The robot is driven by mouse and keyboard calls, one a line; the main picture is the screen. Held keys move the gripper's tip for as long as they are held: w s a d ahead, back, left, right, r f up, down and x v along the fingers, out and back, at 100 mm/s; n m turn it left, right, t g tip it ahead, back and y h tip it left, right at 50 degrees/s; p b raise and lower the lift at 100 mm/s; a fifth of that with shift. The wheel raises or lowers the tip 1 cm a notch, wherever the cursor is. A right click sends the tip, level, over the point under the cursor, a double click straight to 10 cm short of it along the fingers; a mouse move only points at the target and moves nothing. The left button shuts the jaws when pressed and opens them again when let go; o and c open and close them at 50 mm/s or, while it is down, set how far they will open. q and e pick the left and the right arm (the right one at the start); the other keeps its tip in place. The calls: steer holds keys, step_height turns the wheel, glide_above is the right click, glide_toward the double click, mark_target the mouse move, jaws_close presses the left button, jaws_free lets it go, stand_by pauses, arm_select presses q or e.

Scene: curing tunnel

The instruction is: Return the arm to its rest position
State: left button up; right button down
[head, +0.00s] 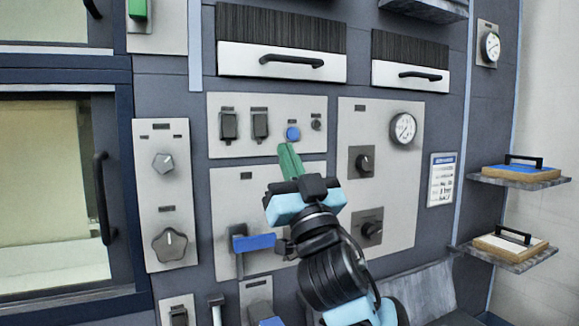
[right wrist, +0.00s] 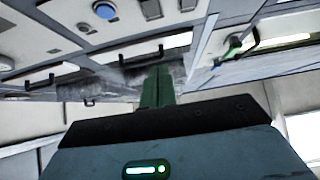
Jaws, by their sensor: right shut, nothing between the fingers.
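My right gripper (head: 289,158) is in front of the middle of the control panel in the head view. Its green fingers are shut together with nothing between them. They point up, their tips just below a round blue button (head: 293,133). I cannot tell whether they touch the panel. In the right wrist view the shut green fingers (right wrist: 157,88) stand at the centre, and the blue button (right wrist: 105,10) shows at the upper left. My right arm reaches in from the bottom. My left gripper is not in view.
Two black switches (head: 229,125) sit left of the button. A blue-handled lever (head: 254,243) is below, close to my arm. A gauge (head: 403,128) and dark knobs are at right. Two shelves (head: 520,180) jut from the right wall. A windowed door (head: 55,190) stands at left.

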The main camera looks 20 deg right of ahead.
steer(key=shift+s+d+f, duration=0.1)
steer(key=shift+s+f, duration=0.1)
steer(key=shift+f, duration=0.1)
steer(key=shift+s, duration=0.1)
